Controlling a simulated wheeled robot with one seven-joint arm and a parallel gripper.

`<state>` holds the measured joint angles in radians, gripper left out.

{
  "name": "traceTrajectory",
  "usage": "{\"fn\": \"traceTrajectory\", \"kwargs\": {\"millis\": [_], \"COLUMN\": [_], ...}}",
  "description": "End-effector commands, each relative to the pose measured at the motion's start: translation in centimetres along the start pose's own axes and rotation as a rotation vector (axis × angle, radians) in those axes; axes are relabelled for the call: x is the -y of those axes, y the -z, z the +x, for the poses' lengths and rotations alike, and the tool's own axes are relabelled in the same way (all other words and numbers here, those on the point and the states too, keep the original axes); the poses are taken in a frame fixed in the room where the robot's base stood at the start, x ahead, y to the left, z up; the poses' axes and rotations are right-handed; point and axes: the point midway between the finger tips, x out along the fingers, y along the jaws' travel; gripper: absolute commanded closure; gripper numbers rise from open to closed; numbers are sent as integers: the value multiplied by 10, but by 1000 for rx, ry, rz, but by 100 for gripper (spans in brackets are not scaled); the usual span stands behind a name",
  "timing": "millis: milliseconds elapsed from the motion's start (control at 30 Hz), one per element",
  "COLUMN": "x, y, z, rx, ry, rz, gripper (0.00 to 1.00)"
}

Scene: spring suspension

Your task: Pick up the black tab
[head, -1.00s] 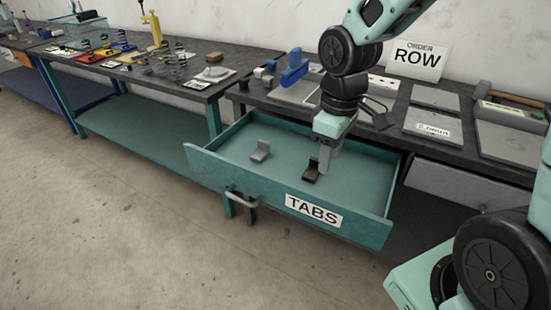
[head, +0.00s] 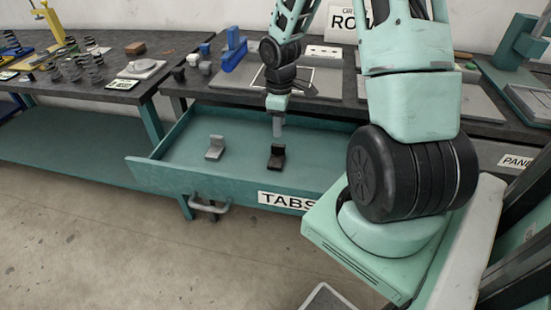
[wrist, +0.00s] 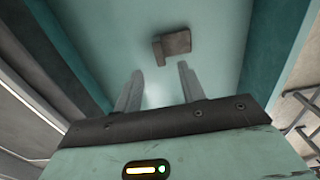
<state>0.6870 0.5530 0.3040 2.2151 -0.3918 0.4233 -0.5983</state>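The black tab (head: 277,157) is a small L-shaped piece on the floor of the open teal drawer (head: 180,172) labelled TABS. A similar grey tab (head: 215,149) sits to its left in the drawer. My gripper (head: 278,132) is over the drawer, just behind the black tab in the head view and apart from it. In the wrist view my gripper (wrist: 159,72) has its two fingers spread with nothing between them. One dark brownish tab (wrist: 173,45), apparently the black one, lies beyond the fingertips, slightly right of centre.
The drawer walls stand around the tabs, with a handle (head: 210,207) on its front. The workbench top above the drawer holds a blue part (head: 234,50) and flat panels. A second bench (head: 110,95) with springs stands left. The drawer floor is otherwise bare.

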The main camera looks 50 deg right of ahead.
Motion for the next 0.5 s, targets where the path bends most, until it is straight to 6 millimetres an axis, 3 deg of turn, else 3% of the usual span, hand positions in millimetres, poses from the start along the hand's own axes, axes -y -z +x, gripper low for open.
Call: {"fn": "traceTrajectory", "kwargs": {"millis": [100,367,500], "x": [1,0,-1], "y": [0,1,3], "z": [23,42,61], "rx": [2,0,2], "ry": [3,0,2], "rz": [-2,0,-2], "gripper": [60,60,60]}}
